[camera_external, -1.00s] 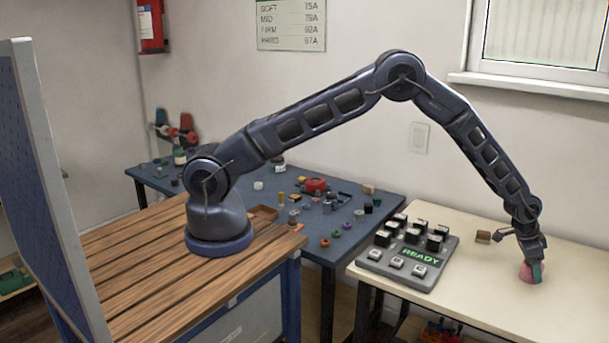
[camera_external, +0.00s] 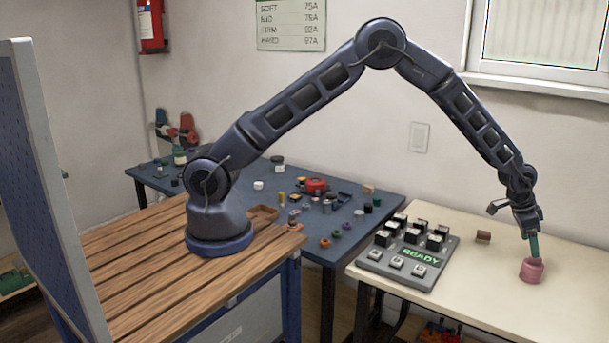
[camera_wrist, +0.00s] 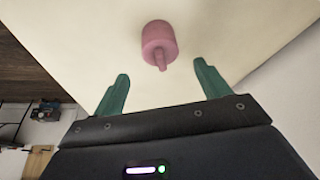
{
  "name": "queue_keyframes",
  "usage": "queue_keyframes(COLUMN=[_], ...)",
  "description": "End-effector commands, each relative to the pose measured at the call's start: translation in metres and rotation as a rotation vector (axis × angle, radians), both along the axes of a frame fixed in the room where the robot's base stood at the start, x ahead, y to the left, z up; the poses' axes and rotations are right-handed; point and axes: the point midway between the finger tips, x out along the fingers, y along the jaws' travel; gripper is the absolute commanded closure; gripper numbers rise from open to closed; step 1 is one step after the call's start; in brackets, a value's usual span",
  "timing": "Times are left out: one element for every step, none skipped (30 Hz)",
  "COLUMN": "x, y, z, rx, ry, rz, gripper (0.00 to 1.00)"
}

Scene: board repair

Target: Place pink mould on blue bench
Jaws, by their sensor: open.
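The pink mould (camera_external: 531,270) stands on the cream table (camera_external: 480,315) at the right of the external view. In the wrist view the pink mould (camera_wrist: 159,40) shows a round body with a thin stem pointing toward my gripper (camera_wrist: 160,82). It lies just beyond the two green fingers, between their lines. My gripper (camera_external: 534,247) is open and empty, a little above the mould in the external view. The blue bench (camera_external: 375,208) stands left of the cream table, with many small items on it.
A grey keypad box (camera_external: 405,270) with a READY display sits on the cream table's left part. A wooden slatted bench (camera_external: 170,260) carries my arm's base. The cream table's front right is clear.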

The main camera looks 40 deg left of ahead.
Motion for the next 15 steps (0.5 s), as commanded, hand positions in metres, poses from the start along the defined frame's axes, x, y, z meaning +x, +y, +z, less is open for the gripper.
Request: queue_keyframes(x=[-0.001,-0.002,-0.002,-0.003,-0.003,-0.003,-0.004,-0.004,-0.004,-0.004,-0.004,-0.004,-0.004,-0.004,-0.003], y=[0.003,0.004,0.006,0.007,0.008,0.009,0.009,0.01,0.01,0.011,0.011,0.011,0.011,0.012,0.013], z=[0.007,0.011,0.015,0.017,0.02,0.022,0.024,0.025,0.026,0.027,0.027,0.028,0.028,0.028,0.03], rx=[0.0,0.0,0.0,0.0,0.0,0.0,0.0,0.0,0.0,0.0,0.0,0.0,0.001,0.0,0.0], ry=[0.0,0.0,0.0,0.0,0.0,0.0,0.0,0.0,0.0,0.0,0.0,0.0,0.0,-0.001,0.0], rz=[0.0,0.0,0.0,-0.001,-0.001,-0.001,-0.001,-0.001,0.0,0.0,0.0,0.0,0.0,0.0,0.002], gripper=[0.25,0.25,0.25,0.25,0.25,0.25,0.25,0.25,0.25,0.25,0.25,0.25,0.25,0.25,0.25])
